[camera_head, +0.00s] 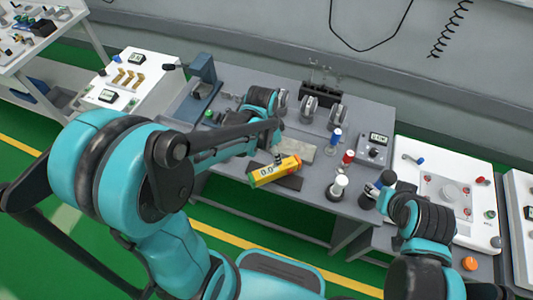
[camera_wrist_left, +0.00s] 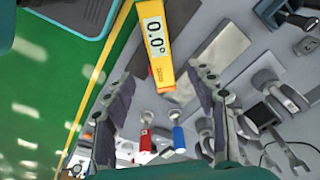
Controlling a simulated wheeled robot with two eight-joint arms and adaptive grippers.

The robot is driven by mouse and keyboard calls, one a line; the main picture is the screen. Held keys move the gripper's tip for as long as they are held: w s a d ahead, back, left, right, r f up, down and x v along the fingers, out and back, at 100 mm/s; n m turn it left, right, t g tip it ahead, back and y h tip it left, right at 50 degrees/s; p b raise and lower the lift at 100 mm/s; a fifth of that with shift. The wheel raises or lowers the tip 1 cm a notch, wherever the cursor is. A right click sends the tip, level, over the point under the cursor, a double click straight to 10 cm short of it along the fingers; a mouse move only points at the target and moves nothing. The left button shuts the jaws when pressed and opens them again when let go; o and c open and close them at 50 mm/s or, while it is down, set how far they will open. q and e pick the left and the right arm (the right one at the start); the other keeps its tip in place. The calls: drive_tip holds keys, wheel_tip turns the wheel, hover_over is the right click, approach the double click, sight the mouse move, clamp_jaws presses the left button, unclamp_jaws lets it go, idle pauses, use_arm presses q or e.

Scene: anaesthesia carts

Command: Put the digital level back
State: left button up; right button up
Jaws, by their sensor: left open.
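The digital level (camera_head: 275,171) is a yellow bar with a white display reading 0.0 and a red-orange end. It is at the front edge of the grey workbench, over a dark flat strip (camera_head: 290,184). In the left wrist view the level (camera_wrist_left: 155,40) has its orange end between my left fingertips, with gaps on both sides. My left gripper (camera_wrist_left: 163,74) is open. In the head view the left gripper (camera_head: 278,160) is close above the level, partly hidden by its own arm. My right gripper (camera_head: 375,188) is at the bench's right front; its fingers are unclear.
A grey plate (camera_head: 298,150) lies behind the level. A blue-grey press (camera_head: 203,82) stands at the back left.

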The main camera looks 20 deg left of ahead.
use_arm(q)
drive_tip(key=s+a+r+n+t, duration=0.1)
drive_tip(key=s+r+n+t, duration=0.2)
drive_tip(key=s+r+n, duration=0.1)
drive_tip(key=s+a+r+n+t+y, duration=0.1)
drive_tip(key=s+a+r+n+t, duration=0.1)
drive_tip(key=s+r+n, duration=0.3)
drive_tip(key=shift+a+r+t, duration=0.25)
drive_tip(key=shift+r+t, duration=0.25)
drive_tip(key=shift+r, duration=0.4)
drive_tip(key=shift+s, duration=0.1)
drive_tip(key=shift+f, duration=0.2)
